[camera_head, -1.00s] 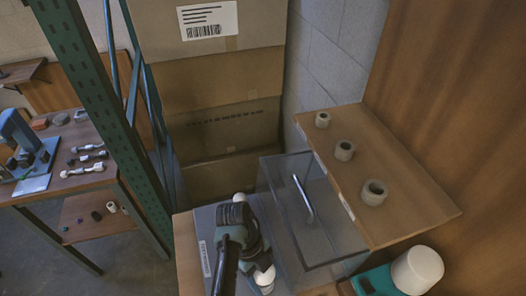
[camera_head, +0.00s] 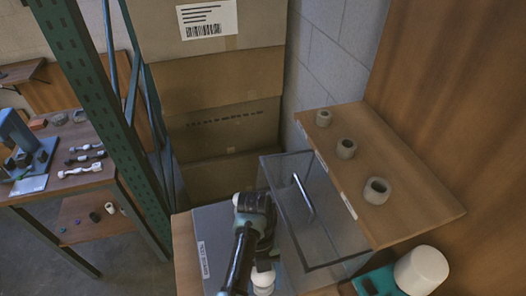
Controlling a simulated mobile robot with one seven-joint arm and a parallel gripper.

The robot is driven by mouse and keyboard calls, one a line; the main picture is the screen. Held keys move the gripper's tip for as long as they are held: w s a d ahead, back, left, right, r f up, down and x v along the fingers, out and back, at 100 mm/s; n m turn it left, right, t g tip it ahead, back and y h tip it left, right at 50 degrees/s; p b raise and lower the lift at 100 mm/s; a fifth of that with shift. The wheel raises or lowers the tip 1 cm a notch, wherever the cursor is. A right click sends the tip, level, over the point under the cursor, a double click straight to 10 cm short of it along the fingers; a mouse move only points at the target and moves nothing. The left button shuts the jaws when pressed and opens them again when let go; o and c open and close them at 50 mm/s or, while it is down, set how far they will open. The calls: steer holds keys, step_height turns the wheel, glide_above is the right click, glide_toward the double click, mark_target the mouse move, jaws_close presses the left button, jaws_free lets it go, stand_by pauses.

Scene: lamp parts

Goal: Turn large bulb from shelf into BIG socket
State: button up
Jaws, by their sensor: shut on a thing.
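My gripper (camera_head: 264,264) points down over the grey board at the bottom centre. It is shut on a white round bulb (camera_head: 263,277), whose top shows just below the dark fingers. A pale, narrower part shows under the bulb at the picture's bottom; I cannot tell whether it is the bulb's own base or a socket. Another white rounded thing (camera_head: 236,199) shows beside my wrist at the board's far end, partly hidden by the arm. No socket can be told apart as the BIG one. Three hollow grey rings (camera_head: 376,191) stand in a row on the wooden shelf (camera_head: 425,205).
A clear-walled box (camera_head: 315,220) with a metal handle stands close on the right of my gripper. A white cylinder (camera_head: 420,270) on a teal base is at the lower right. Stacked cartons (camera_head: 225,90) and a green rack post (camera_head: 100,110) stand behind and left.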

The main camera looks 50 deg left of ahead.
steer(key=shift+s+d+f, duration=0.15)
steer(key=shift+s+f, duration=0.05)
steer(key=shift+m, duration=0.3)
steer(key=o, duration=0.7)
steer(key=shift+m+g, duration=0.3)
steer(key=o, duration=0.5)
steer(key=shift+r, duration=0.1)
steer(key=shift+c, duration=0.2)
steer(key=shift+w, duration=0.1)
steer(key=shift+r, duration=0.1)
steer(key=shift+w+a+r, duration=0.1)
steer(key=shift+a+r, duration=0.15)
steer(key=shift+a, duration=0.05)
steer(key=p+v, duration=0.7)
steer(key=v, duration=0.5)
steer(key=shift+d+r, duration=0.1)
steer(key=shift+r, duration=0.05)
